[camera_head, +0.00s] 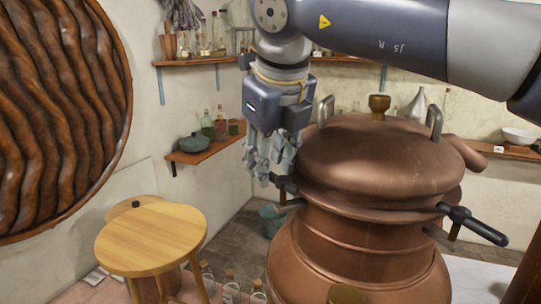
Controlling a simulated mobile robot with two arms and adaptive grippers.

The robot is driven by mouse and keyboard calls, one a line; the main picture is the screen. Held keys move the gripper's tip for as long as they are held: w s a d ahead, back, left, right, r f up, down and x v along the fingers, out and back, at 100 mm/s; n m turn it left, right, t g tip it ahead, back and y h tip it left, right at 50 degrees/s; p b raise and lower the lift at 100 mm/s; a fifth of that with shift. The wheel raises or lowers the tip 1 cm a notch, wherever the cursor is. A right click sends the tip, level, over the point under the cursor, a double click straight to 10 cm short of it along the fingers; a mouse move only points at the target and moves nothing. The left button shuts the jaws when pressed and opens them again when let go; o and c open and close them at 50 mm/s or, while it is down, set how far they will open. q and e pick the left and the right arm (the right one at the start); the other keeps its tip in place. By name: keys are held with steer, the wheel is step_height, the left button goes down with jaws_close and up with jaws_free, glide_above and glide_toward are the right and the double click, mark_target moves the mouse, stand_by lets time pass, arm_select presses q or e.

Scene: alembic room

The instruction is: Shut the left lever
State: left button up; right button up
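The copper still (375,185) stands at the right of the head view, with a domed lid on it. The left lever (287,185) has a dark handle and sits at the left side of the lid's rim. My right gripper (263,172) points down beside it, its fingertips at or very near the handle's end. I cannot tell whether they touch, or whether the fingers are open or shut. Another black-handled lever (474,225) sticks out from the right side of the rim. My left gripper is not in view.
A round wooden stool (150,238) stands at the left front, with bottles (230,285) on the floor to its right. Shelves (205,147) with glassware line the walls. Two metal lid handles (435,120) rise from the still's top. A teal bucket (271,219) stands behind the still.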

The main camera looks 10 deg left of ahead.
steer(key=shift+f, duration=0.15)
steer(key=shift+s+a, duration=0.1)
steer(key=shift+s, duration=0.15)
jaws_close()
steer(key=shift+s+n, duration=0.1)
steer(key=shift+n, duration=0.2)
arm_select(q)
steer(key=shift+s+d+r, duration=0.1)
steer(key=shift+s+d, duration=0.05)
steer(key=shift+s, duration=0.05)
arm_select(e)
steer(key=shift+s+d+n+g+y, duration=0.1)
steer(key=shift+s+n+g+y, duration=0.65)
steer(key=shift+n, duration=1.65)
steer(key=shift+s+d+n+g+y, duration=0.1)
steer(key=shift+s+n+g+y, duration=0.25)
steer(key=shift+n+g, duration=1.4)
steer(key=shift+s+n+g+y, duration=0.2)
steer(key=shift+s+n+y, duration=0.35)
steer(key=shift+n, duration=2.5)
steer(key=shift+s, duration=0.2)
